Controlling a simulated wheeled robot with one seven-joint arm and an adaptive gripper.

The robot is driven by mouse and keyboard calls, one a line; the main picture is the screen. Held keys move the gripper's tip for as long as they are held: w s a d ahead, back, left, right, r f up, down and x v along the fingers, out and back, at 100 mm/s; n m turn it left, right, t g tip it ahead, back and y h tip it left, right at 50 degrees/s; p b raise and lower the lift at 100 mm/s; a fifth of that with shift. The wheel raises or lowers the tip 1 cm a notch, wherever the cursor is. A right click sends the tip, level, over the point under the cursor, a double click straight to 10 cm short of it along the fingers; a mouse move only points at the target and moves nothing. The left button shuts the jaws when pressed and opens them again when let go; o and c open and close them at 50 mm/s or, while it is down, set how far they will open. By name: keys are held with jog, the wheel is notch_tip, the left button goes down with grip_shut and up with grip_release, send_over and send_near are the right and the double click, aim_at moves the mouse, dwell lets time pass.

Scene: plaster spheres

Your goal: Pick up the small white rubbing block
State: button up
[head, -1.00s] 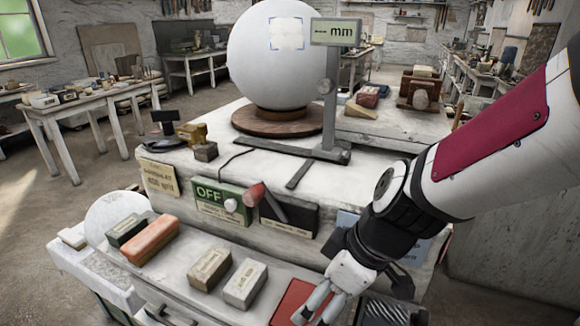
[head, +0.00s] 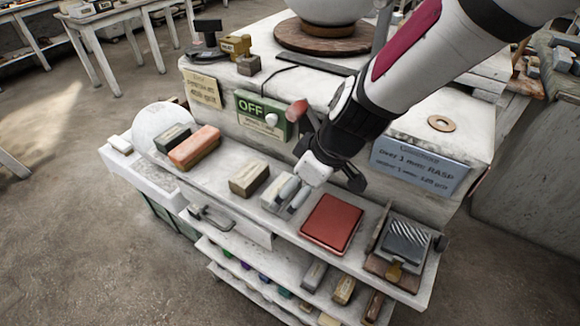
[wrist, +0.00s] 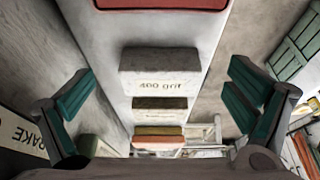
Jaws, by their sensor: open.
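The small white rubbing block (head: 271,203) lies on the white shelf (head: 228,182), between a beige-brown block (head: 249,179) and a red pad (head: 332,222). In the wrist view the pale block (wrist: 160,72) reads "400 grit" and sits centred between my fingers. My gripper (head: 294,193) is over this block, fingers pointing down, and hides part of it in the head view. In the wrist view my gripper (wrist: 160,100) is open, its green-padded fingers wide apart on either side with nothing between them touched. The exact height above the block is hard to tell.
An orange block (head: 195,147) and a dark green-grey block (head: 172,138) lie farther left on the shelf. A red-knobbed lever (head: 298,110) and an OFF panel (head: 262,114) stand just behind. A striped metal tool (head: 405,241) sits at the right end.

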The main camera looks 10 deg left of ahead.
aim_at(281, 188)
jog(key=a, duration=0.2)
jog(key=shift+w+a+p, duration=0.35)
jog(key=shift+x, duration=1.05)
jog(key=shift+w+a+f, duration=0.15)
jog(key=shift+a+f, duration=0.05)
jog(key=shift+f, duration=0.25)
jog(key=c, duration=1.6)
jog(key=shift+r, duration=0.2)
